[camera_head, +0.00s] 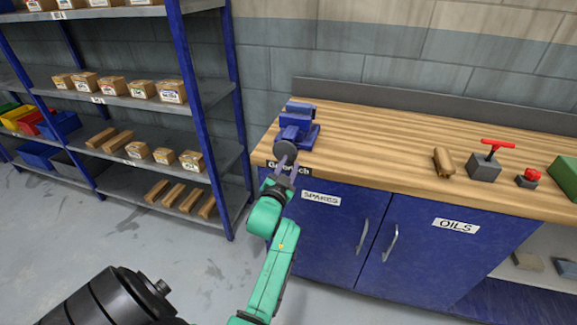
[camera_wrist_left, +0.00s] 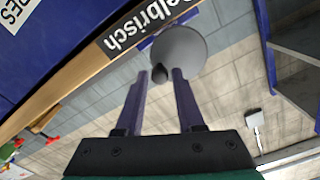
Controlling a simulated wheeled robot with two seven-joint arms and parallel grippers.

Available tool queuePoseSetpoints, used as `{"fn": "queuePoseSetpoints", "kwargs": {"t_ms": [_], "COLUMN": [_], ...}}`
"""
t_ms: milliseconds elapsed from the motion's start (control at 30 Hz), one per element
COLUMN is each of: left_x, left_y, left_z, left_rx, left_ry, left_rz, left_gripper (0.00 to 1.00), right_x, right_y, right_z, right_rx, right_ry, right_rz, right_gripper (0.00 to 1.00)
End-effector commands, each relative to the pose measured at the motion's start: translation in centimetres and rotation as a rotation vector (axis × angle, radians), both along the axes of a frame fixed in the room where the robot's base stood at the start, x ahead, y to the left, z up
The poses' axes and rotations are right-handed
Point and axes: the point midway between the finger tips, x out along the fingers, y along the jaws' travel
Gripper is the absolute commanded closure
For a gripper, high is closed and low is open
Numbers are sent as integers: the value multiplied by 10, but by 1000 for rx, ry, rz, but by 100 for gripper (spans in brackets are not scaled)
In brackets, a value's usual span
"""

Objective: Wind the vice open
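The blue vice (camera_head: 297,126) stands on the left end of the wooden bench top. A round grey handwheel (camera_head: 285,149) faces out at its front, over the bench edge. In the left wrist view the handwheel (camera_wrist_left: 180,52) is a grey disc with a small dark knob (camera_wrist_left: 159,74). My left gripper (camera_head: 287,163) is at the handwheel, with its green arm reaching up from below. In the left wrist view my left gripper (camera_wrist_left: 160,74) is open, its fingers either side of the knob with gaps showing. Whether the knob lies fully between the tips is unclear. My right gripper is out of view.
The bench (camera_head: 400,138) has blue cupboard doors below. A wooden piece (camera_head: 443,161), a grey block with a red T-handle (camera_head: 484,167), a red-knobbed block (camera_head: 528,178) and a green box (camera_head: 565,176) stand to the right. Blue shelving (camera_head: 228,100) stands at left.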

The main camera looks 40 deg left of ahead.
Motion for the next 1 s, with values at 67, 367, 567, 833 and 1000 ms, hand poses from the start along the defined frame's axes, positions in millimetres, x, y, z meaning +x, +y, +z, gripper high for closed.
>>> {"fn": "queuePoseSetpoints", "kwargs": {"t_ms": [67,367,567,833,1000], "left_x": [0,0,0,0,-1], "left_y": [0,0,0,1,1], "left_z": [0,-3,-4,-3,-1], "left_rx": [1,151,624,1303,1732], "left_ry": [0,56,219,455,604], "left_rz": [0,0,0,1,1], "left_gripper": [50,50,50,50,50], "right_x": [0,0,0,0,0], "right_y": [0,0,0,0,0], "right_z": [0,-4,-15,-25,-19], "right_rx": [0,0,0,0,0], "right_ry": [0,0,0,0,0], "right_rz": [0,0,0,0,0], "right_gripper": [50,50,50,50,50]}}
